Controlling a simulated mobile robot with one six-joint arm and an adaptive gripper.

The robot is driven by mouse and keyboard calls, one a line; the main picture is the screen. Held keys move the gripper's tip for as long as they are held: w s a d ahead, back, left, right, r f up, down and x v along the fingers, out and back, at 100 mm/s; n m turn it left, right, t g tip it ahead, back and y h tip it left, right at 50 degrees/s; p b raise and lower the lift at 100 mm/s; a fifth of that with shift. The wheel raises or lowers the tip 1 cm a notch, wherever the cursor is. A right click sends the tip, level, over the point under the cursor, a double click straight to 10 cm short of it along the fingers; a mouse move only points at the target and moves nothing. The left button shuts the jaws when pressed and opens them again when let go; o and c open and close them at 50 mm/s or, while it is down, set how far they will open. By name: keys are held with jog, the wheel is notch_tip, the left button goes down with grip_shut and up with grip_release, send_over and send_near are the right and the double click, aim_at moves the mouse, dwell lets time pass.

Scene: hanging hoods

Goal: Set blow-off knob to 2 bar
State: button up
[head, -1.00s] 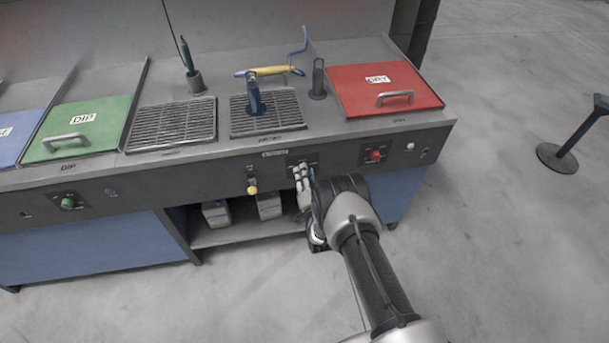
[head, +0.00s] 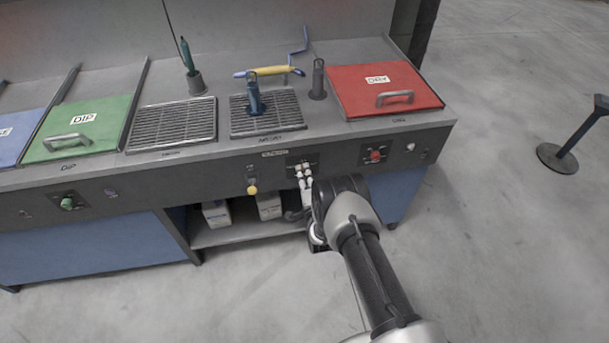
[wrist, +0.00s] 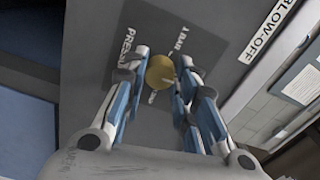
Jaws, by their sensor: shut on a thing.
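The blow-off knob is a round brass-coloured knob (wrist: 161,72) on a dark panel in the wrist view.
A yellow knob (head: 252,189) sits left of my gripper on the front panel. A red knob (head: 375,155) is to the right. Above are a grated tray (head: 292,104) with a blue tool and a red DRY lid (head: 350,92). A "BLOW-OFF" sign (wrist: 267,32) is beside the panel.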

jog(key=o, duration=1)
jog(key=shift+o, duration=0.2)
jog(key=v, duration=1.2)
jog(key=shift+r, duration=0.1)
